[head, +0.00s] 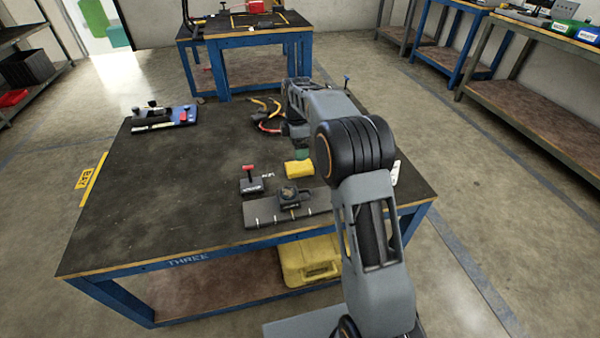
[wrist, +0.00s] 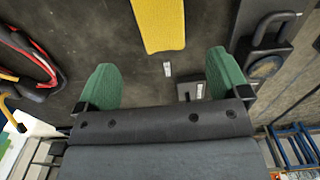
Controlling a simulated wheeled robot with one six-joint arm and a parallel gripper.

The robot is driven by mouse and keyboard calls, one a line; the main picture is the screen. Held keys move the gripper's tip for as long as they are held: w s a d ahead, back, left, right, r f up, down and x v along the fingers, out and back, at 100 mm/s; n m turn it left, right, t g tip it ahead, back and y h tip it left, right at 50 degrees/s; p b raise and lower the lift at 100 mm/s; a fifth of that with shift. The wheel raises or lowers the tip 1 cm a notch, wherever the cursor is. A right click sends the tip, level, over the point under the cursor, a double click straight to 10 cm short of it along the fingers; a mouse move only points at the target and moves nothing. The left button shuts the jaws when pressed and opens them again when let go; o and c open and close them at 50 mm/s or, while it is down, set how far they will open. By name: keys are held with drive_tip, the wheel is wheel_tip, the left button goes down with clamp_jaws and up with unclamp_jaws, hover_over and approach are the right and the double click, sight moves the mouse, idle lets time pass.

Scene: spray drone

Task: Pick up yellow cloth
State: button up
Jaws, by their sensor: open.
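The yellow cloth (head: 299,169) lies on the dark top of the blue-framed table, right of its middle. In the wrist view the yellow cloth (wrist: 158,25) is at the top centre, ahead of the fingertips and partly cut off by the frame. My gripper (wrist: 166,75) is open, its green fingers wide apart with nothing between them. The cloth is roughly in line with the gap and apart from both fingers. In the head view a green part of my gripper (head: 303,154) shows just behind the cloth; my arm hides the rest.
A black box with a red lever (head: 251,183) stands left of the cloth. A grey plate (head: 262,213) bearing a black device (head: 291,197) lies in front. Red and yellow cables (head: 268,122) lie behind. A tool tray (head: 163,118) is at the far left. The table's left half is mostly clear.

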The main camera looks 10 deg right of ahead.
sight(298, 166)
drive_tip(key=shift+s+f+b, duration=0.15)
drive_tip(key=shift+f+b, duration=1.3)
drive_tip(key=shift+f, duration=2.95)
drive_tip(key=shift+c, duration=0.4)
drive_tip(key=c, duration=0.9)
